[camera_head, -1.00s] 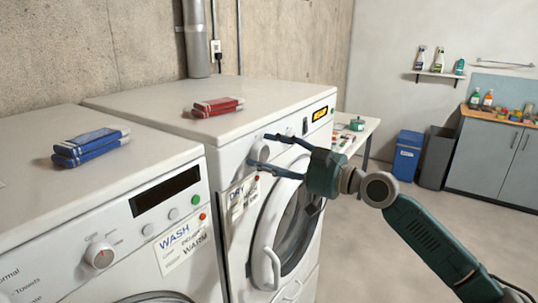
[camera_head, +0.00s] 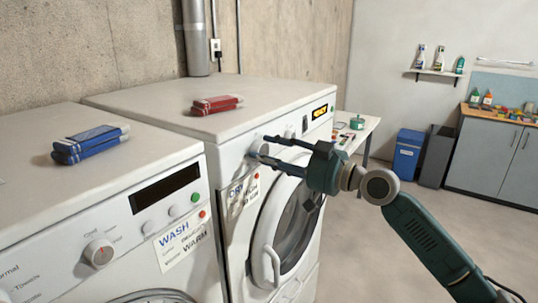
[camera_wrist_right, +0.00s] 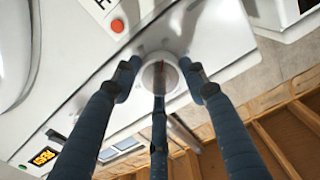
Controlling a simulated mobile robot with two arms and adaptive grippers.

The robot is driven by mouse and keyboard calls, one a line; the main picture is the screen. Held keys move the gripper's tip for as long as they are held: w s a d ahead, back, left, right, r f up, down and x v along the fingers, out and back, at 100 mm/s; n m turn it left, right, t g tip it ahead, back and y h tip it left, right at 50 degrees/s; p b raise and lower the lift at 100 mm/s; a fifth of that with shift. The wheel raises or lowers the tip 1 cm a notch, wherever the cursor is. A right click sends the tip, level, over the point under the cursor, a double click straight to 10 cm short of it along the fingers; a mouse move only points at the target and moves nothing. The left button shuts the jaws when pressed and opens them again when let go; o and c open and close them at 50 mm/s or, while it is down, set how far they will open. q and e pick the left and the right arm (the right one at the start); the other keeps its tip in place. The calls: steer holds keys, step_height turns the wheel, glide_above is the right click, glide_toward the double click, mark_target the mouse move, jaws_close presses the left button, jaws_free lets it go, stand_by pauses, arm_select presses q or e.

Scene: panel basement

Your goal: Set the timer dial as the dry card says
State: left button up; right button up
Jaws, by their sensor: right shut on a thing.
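The dryer (camera_head: 222,128) is the white machine on the right, with a round door. Its timer dial (camera_wrist_right: 158,76) is a round knob with a red mark, between the fingertips in the right wrist view. My right gripper (camera_head: 259,147) reaches in from the right, its blue fingers shut on the dial. In the head view the fingers mostly cover the dial. The dry card (camera_head: 243,193) is on the dryer front below the dial. It is seen at a steep angle, so I cannot read its words. My left gripper is not in view.
A washer (camera_head: 40,205) with its own dial (camera_head: 99,253) and a wash card (camera_head: 182,243) stands at the left. The dryer's display (camera_head: 320,112) glows orange. Blue packs (camera_head: 90,144) and red packs (camera_head: 217,105) lie on top. Open floor lies to the right.

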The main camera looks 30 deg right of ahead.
steer(key=shift+a+f, duration=0.1)
steer(key=shift+f, duration=0.25)
steer(key=o, duration=0.9)
steer(key=shift+c, duration=0.2)
steer(key=shift+o, duration=1.4)
steer(key=v, duration=1.2)
